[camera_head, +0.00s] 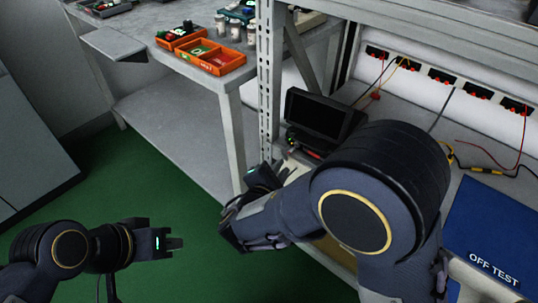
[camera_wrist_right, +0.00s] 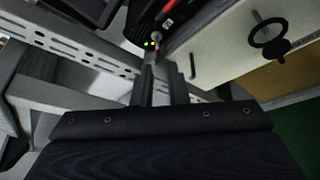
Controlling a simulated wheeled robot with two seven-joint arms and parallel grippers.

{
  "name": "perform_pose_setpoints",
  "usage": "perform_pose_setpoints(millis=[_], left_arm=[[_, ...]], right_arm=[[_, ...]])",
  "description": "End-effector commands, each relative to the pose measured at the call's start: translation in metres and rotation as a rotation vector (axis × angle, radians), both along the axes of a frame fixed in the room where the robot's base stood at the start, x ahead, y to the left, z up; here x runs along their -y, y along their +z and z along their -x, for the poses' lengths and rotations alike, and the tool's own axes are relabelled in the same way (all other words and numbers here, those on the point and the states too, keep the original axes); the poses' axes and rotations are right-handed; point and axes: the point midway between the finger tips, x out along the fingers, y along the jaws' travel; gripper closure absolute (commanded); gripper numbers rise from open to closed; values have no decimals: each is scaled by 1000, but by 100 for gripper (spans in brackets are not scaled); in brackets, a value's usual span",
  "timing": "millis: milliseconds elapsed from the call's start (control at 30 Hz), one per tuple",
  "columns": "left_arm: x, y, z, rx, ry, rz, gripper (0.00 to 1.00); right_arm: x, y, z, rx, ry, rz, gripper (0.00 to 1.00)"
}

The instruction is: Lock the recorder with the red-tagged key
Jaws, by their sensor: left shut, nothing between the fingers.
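The recorder is a dark unit with a black screen (camera_head: 318,115) on the rack shelf, with a small red part at its lower front. In the head view my right arm partly hides this gripper. My left gripper (camera_head: 174,243) is shut and empty above the green floor.
A dark ring-shaped item (camera_wrist_right: 268,35) lies on the pale shelf right of my right gripper. A perforated rack post (camera_head: 268,80) stands close left of the recorder. Orange trays (camera_head: 218,62) sit on the left bench. A blue OFF TEST mat (camera_head: 490,225) lies at right.

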Motion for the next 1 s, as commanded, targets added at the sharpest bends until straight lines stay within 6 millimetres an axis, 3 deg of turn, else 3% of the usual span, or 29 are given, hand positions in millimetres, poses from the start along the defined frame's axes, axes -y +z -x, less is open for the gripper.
perform_pose_setpoints(millis=[100,533,900,1000], left_arm=[[0,-3,0,0,0,0,100],[0,-13,0,0,0,0,100],[0,-14,0,0,0,0,100],[0,-14,0,0,0,0,100]], right_arm=[[-3,-5,-7,10,17,12,86],[15,-21,-64,6,15,10,86],[17,-22,-72,6,15,10,86],[17,-22,-72,6,15,10,97]])
